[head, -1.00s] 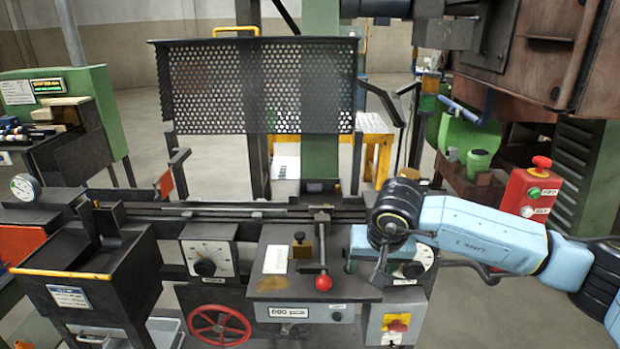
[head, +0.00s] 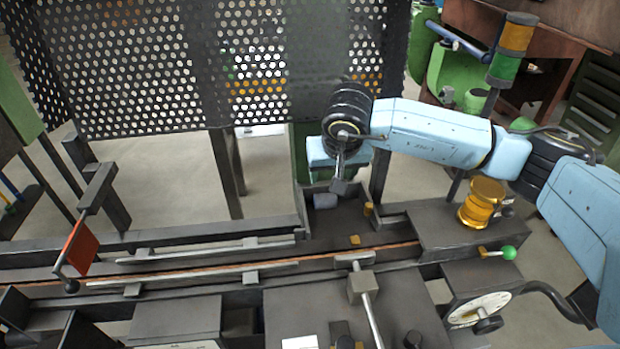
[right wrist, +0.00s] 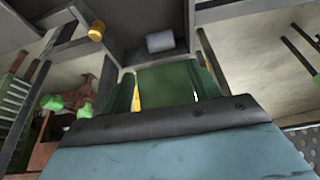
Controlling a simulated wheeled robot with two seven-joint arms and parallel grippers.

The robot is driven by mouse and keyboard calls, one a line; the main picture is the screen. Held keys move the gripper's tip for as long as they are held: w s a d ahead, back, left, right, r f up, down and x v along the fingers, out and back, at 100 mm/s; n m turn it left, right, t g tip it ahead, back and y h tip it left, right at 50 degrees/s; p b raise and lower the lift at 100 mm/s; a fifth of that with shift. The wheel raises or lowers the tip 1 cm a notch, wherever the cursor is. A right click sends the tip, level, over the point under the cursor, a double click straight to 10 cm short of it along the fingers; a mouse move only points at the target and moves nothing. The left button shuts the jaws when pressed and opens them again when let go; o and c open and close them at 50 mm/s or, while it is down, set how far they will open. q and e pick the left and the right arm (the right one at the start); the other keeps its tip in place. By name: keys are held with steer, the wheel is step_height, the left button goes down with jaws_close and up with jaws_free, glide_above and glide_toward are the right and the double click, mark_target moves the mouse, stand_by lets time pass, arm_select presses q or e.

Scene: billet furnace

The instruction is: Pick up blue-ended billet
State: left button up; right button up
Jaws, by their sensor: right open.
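A short grey-blue cylindrical piece (head: 325,201) lies in a dark open box (head: 345,222) behind the long rail. It looks like the billet, but I cannot make out a distinct blue end. It also shows at the top of the right wrist view (right wrist: 160,41). My right gripper (head: 340,187) hangs just above and beside this piece, pointing down, open and not visibly holding anything. Its fingers are small and partly hidden in the head view. My left gripper is not in view.
A perforated guard (head: 230,60) stands behind the box. A brass cylinder (head: 482,204) and a green-knobbed lever (head: 508,253) are to the right. A small brass peg (head: 368,208) stands at the box's right side. A clamp lever (head: 364,290) is in front.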

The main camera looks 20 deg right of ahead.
steer(key=p, duration=0.1)
glide_above(326, 196)
steer(key=s, duration=0.3)
steer(key=f, duration=0.6)
steer(key=shift+a+f, duration=0.35)
steer(key=shift+w+f, duration=0.2)
steer(key=shift+f, duration=0.15)
steer(key=shift+w+f+p, duration=0.15)
steer(key=shift+f+p, duration=0.15)
steer(key=shift+p, duration=0.1)
steer(key=p+x, duration=0.1)
steer(key=x, duration=0.2)
steer(key=shift+w, duration=0.25)
steer(key=shift+w+d+f, duration=0.1)
steer(key=shift+w+f, duration=0.1)
steer(key=shift+f, duration=0.25)
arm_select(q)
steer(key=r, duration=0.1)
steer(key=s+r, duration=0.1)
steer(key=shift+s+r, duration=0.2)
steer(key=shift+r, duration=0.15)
arm_select(e)
steer(key=shift+c, duration=0.3)
